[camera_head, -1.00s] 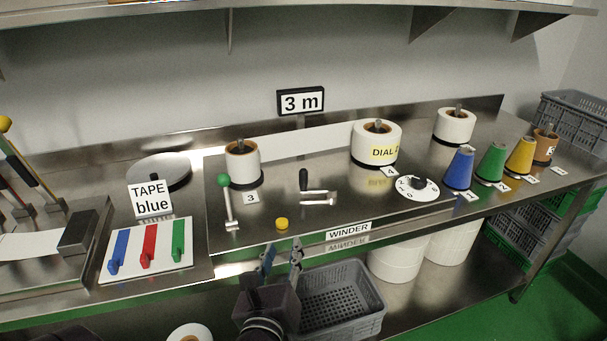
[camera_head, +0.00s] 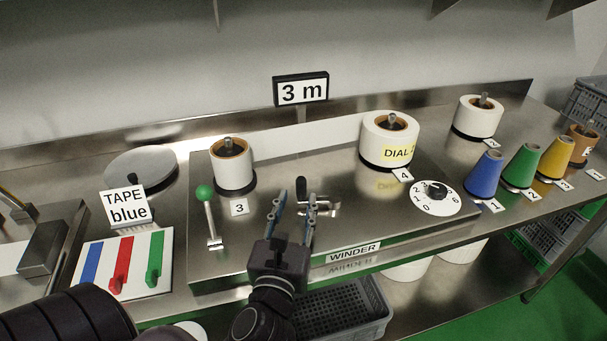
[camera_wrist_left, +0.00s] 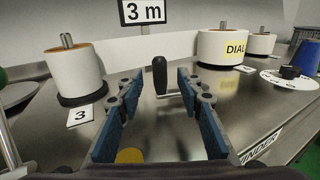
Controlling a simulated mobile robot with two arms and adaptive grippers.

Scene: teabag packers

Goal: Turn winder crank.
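The winder crank has a black upright handle (camera_head: 301,187) and a silver arm (camera_head: 322,208) on the steel winder top. In the left wrist view the black handle (camera_wrist_left: 159,74) stands straight ahead, beyond the fingertips. My left gripper (camera_head: 297,200) is open and empty, just in front of the crank. In the left wrist view its blue-padded fingers (camera_wrist_left: 160,85) are spread to either side of the handle's line; contact with it is not visible. The fingers partly cover the crank base in the head view. My right gripper is not in view.
A green-knobbed lever (camera_head: 207,210) and a white roll (camera_head: 232,168) stand left of the crank. A larger roll (camera_head: 375,148) and a dial (camera_head: 450,203) stand right. A yellow button (camera_wrist_left: 130,156) lies below the fingers. A "3 m" sign (camera_head: 301,90) stands behind.

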